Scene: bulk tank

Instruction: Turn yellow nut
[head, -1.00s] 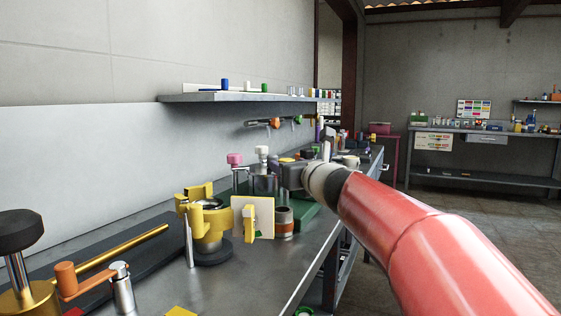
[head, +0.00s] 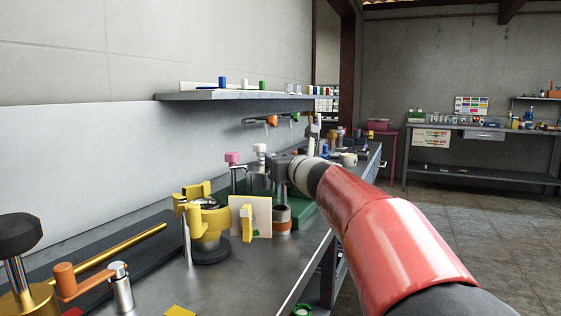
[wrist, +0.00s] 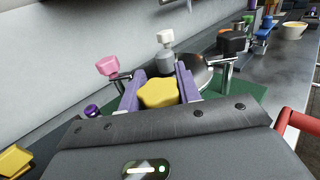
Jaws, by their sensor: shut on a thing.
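The yellow nut (wrist: 158,93) shows in the wrist view as a lobed, rounded yellow piece. It sits between the two purple fingers of my gripper (wrist: 159,88), which are shut on it. Behind it are a metal disc (wrist: 196,72) and a green base (wrist: 250,100). In the head view my gripper (head: 277,168) is low among the fixtures on the bench; the nut is hidden there.
Near the gripper stand posts with a pink knob (wrist: 108,65), a white knob (wrist: 165,37) and a black knob (wrist: 230,42). A yellow clamp fixture (head: 207,222) and a cream panel (head: 262,212) stand closer on the bench. A wall shelf (head: 240,96) hangs above.

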